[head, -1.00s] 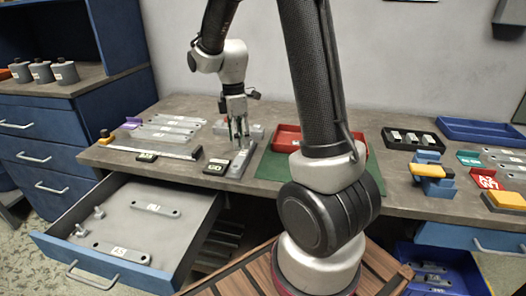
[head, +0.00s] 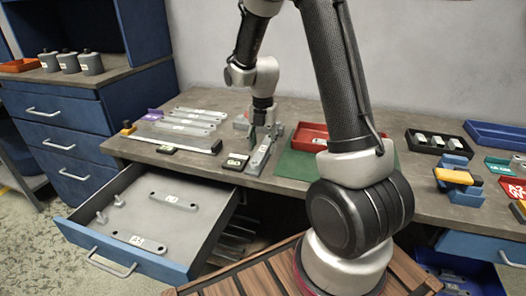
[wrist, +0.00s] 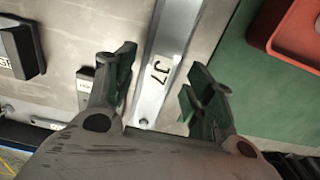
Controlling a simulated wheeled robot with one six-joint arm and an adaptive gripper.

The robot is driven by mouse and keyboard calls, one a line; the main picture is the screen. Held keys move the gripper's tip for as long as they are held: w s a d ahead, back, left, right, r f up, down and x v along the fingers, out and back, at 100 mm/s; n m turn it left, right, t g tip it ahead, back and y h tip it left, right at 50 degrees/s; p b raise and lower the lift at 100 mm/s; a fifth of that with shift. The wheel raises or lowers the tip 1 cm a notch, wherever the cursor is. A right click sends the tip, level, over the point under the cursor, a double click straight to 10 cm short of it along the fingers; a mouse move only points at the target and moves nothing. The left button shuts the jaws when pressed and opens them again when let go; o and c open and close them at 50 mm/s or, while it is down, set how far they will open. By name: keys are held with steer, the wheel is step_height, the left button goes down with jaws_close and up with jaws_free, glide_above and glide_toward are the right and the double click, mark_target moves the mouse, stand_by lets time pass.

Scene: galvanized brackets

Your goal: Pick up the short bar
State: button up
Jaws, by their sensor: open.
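A grey metal bar marked 37 (wrist: 175,40) lies on the worktop. It runs between the two fingers of my gripper (wrist: 158,72) in the wrist view, with a gap on both sides. In the head view the bar (head: 259,158) lies near the front edge, and my gripper (head: 263,137) is low over it, pointing down. The gripper is open and empty. The fingers partly hide the bar's far end in the head view. I cannot tell fingertip height above the worktop.
A black labelled block (head: 235,161) sits just left of the bar. A green mat (head: 295,166) with a red tray (head: 312,134) lies to the right. Several longer bars (head: 195,122) lie at back left. An open drawer (head: 150,215) holds more bars.

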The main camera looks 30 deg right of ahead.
steer(key=shift+f, duration=0.5)
steer(key=shift+c, duration=0.2)
jaws_close()
